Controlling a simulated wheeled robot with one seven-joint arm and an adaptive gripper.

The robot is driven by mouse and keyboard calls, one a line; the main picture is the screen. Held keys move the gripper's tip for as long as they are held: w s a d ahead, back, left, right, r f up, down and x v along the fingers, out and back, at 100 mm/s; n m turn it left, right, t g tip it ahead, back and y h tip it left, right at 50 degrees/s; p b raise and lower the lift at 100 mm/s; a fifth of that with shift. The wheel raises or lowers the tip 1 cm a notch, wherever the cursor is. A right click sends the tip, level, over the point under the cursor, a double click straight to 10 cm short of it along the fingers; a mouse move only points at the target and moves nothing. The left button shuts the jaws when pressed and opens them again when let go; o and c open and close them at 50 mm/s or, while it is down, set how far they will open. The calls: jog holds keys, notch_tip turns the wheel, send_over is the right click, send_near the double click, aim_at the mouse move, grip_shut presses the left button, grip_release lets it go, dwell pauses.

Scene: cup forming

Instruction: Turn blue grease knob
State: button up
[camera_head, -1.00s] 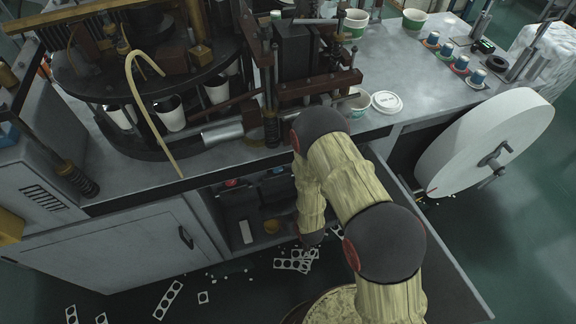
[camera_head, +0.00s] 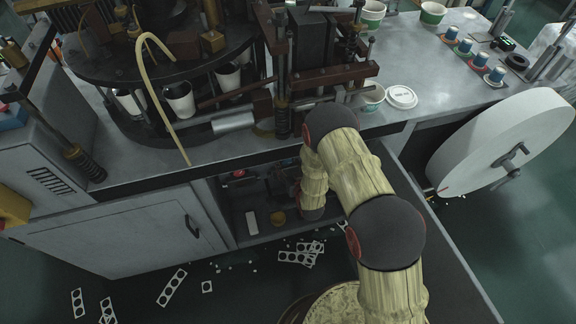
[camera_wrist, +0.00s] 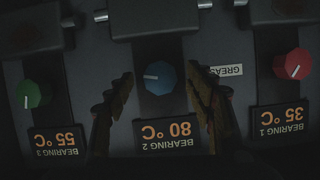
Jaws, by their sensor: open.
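The blue knob (camera_wrist: 160,77) sits on a dark control panel in the middle of the wrist view, with a pale pointer mark on its face. An upside-down label (camera_wrist: 166,132) beside it reads "BEARING 2, 80 °C". A partly covered "GREAS" label (camera_wrist: 227,70) is to its right. My gripper (camera_wrist: 160,88) is open, one finger on each side of the blue knob. I cannot tell whether the fingers touch it. In the head view my arm reaches into the open bay under the machine table, and my gripper and the blue knob are hidden there.
A green knob (camera_wrist: 30,94) is left of the blue one and a red knob (camera_wrist: 292,63) right. In the head view, the table edge (camera_head: 130,185) overhangs the bay. A large white roll (camera_head: 500,140) stands at the right. Punched scraps (camera_head: 172,287) litter the floor.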

jog(key=shift+w+a+f, duration=0.15)
jog(key=shift+w+f, duration=0.05)
jog(key=shift+w, duration=0.2)
jog(key=c, duration=1.2)
jog(key=shift+o, duration=0.2)
